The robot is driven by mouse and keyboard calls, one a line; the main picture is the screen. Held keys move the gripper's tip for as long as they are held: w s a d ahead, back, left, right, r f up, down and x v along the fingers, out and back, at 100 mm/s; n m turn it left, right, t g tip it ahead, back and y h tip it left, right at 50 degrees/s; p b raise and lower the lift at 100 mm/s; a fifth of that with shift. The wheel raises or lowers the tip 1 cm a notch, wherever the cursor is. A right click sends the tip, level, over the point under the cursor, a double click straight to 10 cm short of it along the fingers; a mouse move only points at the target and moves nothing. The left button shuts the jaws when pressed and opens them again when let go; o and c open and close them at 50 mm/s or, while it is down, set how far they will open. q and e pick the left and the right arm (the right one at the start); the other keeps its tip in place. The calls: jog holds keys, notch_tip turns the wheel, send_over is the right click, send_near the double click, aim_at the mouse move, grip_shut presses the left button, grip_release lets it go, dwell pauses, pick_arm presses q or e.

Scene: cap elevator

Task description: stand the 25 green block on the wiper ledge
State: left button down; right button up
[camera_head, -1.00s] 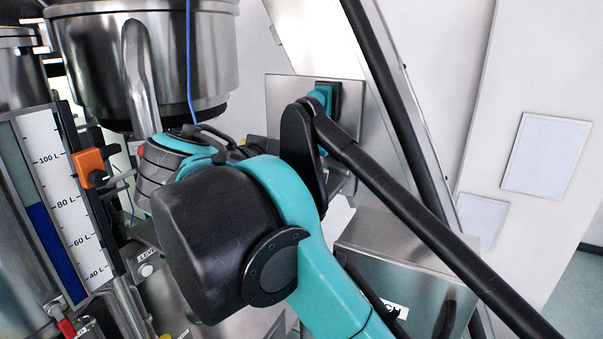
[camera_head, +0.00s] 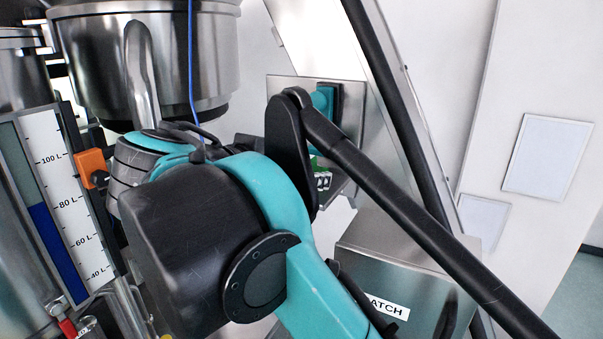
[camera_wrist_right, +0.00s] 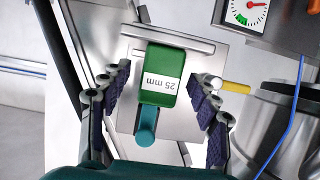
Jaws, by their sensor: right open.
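The green block (camera_wrist_right: 162,75), with a white "25 mm" label upside down in the picture, shows in the right wrist view in front of a steel plate. A small green part of it (camera_head: 317,161) shows in the head view, beside the wiper ledge (camera_head: 338,177) below the teal wiper handle (camera_head: 322,100). Its underside contact is hidden. The teal handle also shows in the wrist view (camera_wrist_right: 146,126). My right gripper (camera_wrist_right: 157,82) is open, its fingers on either side of the block with gaps. My arm hides it in the head view. My left gripper is not seen.
A level scale (camera_head: 58,190) with an orange clamp (camera_head: 91,168) stands farther left. A steel hatch box (camera_head: 400,265) is below the ledge. A gauge (camera_wrist_right: 248,12) shows in the wrist view.

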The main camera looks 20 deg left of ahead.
jog(key=shift+v, duration=2.25)
